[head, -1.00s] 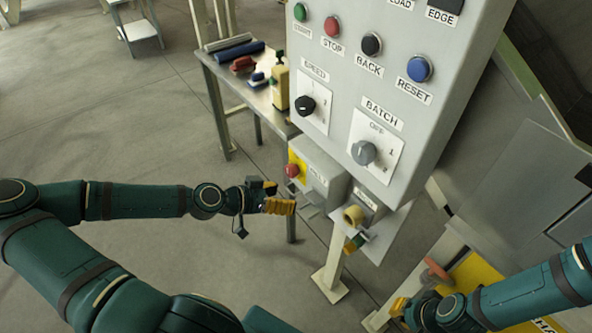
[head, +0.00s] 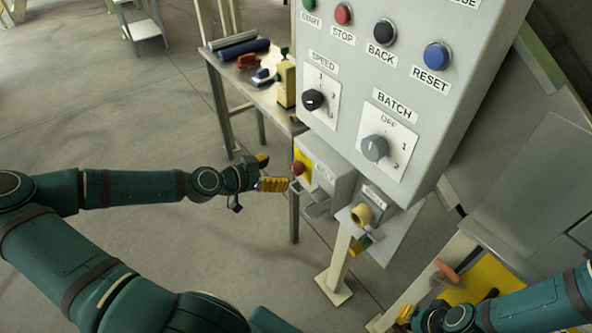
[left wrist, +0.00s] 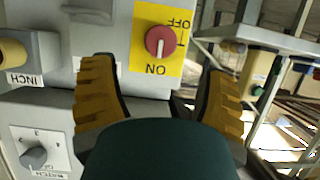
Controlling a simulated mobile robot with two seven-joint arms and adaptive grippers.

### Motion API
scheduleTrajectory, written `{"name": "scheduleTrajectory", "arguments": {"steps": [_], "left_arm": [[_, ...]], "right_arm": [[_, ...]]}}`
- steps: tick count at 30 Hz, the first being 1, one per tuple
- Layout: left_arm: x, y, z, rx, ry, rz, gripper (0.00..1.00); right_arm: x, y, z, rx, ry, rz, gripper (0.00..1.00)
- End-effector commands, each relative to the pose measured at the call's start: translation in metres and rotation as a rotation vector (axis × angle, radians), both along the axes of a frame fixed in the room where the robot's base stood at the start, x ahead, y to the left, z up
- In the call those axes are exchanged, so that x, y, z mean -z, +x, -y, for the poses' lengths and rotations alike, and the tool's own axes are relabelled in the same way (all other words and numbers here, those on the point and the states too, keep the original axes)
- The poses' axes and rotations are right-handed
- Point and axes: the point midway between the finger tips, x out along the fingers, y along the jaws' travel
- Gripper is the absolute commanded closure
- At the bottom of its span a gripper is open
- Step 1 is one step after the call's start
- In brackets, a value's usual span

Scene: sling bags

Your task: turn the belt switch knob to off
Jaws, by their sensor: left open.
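The belt switch knob (head: 298,168) is red and sits on a yellow plate on the side of a small grey box below the main panel. In the left wrist view, the knob (left wrist: 160,42) has a white mark pointing to the word ON; OFF is at the plate's opposite end. My left gripper (head: 268,172) is open and empty, just left of the knob and apart from it. In the left wrist view its two yellow fingers (left wrist: 158,78) stand either side of the knob's line, with the knob beyond them. My right gripper (head: 406,314) is low at the right, its fingers partly hidden.
The grey control panel (head: 345,55) with buttons and the batch knob (head: 374,147) rises above the box. A yellowish inch button (head: 361,214) sits to the box's right. A side table (head: 240,78) with tools stands behind. Open floor lies left.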

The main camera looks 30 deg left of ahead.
Motion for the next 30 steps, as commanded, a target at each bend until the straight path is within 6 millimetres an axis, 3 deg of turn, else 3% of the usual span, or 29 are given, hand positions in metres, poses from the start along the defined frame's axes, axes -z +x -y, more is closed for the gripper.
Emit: {"name": "scheduleTrajectory", "arguments": {"steps": [15, 29, 30], "left_arm": [[0.027, 0.059, 0.025, 0.002, -0.001, 0.000, 0.25], [0.029, 0.066, 0.027, -0.001, 0.000, 0.000, 0.25], [0.029, 0.066, 0.027, -0.001, 0.000, 0.000, 0.35]], "right_arm": [[0.019, 0.004, 0.000, 0.002, -0.001, 0.009, 1.00], [0.020, 0.004, 0.001, 0.003, -0.001, 0.011, 1.00], [0.020, 0.004, 0.001, 0.003, -0.001, 0.011, 1.00]]}}
